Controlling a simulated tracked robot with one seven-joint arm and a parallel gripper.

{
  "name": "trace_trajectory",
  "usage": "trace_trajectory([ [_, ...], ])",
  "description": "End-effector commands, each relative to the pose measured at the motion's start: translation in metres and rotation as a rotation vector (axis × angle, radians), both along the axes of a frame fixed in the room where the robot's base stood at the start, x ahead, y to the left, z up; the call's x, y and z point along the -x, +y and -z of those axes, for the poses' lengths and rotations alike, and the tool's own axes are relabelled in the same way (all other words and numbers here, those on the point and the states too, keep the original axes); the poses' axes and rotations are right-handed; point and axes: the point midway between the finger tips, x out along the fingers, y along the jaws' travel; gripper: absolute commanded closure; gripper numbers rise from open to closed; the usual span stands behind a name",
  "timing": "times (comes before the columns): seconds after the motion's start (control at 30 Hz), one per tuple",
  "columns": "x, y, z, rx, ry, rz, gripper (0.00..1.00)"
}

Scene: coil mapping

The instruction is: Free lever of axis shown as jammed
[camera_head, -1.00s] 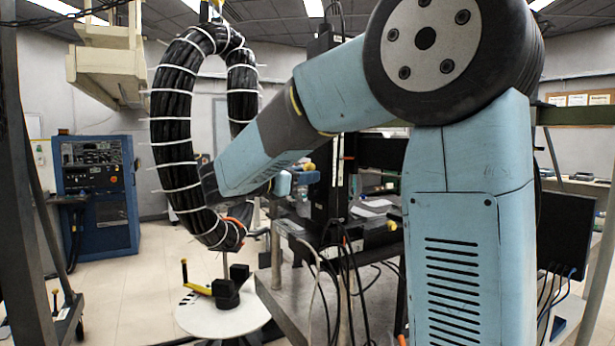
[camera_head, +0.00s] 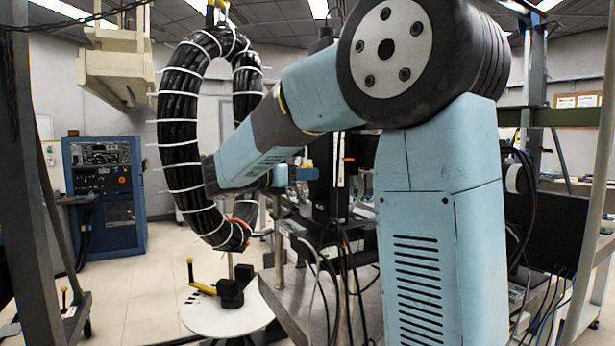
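A yellow lever with an upright grip (camera_head: 190,270) stands at a black block (camera_head: 230,293) on a white round plate (camera_head: 228,318), below a large black coil ring (camera_head: 185,130) bound with white ties. A second, smaller yellow-tipped lever (camera_head: 64,298) shows low on the left, by the dark metal post. I cannot tell which axis is shown as jammed; no readable display is in view.
A blue control cabinet (camera_head: 104,197) stands at the back left. A metal bench (camera_head: 330,310) with hanging cables lies behind my arm. A dark post (camera_head: 30,200) rises at left, a dark monitor (camera_head: 548,228) stands at right. Pale floor (camera_head: 125,285) is clear left of the plate.

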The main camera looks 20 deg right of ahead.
Motion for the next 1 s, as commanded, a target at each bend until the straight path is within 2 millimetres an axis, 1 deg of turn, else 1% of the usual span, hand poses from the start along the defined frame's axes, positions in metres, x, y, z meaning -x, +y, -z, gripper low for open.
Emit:
trace_trajectory([
  [0.03, 0.0, 0.0, 0.0, 0.0, 0.0, -0.001, 0.61],
  [0.13, 0.0, 0.0, 0.0, 0.0, 0.0, 0.0, 0.52],
  [0.37, 0.001, 0.0, 0.001, -0.001, 0.001, 0.002, 0.52],
  [0.47, 0.002, 0.004, 0.001, -0.001, 0.001, 0.002, 0.52],
  [0.53, 0.004, 0.01, 0.001, -0.001, 0.002, 0.002, 0.52],
  [0.67, 0.01, 0.03, 0.0, -0.002, 0.002, -0.001, 0.52],
  [1.0, 0.028, 0.094, -0.002, -0.001, 0.002, -0.001, 0.52],
])
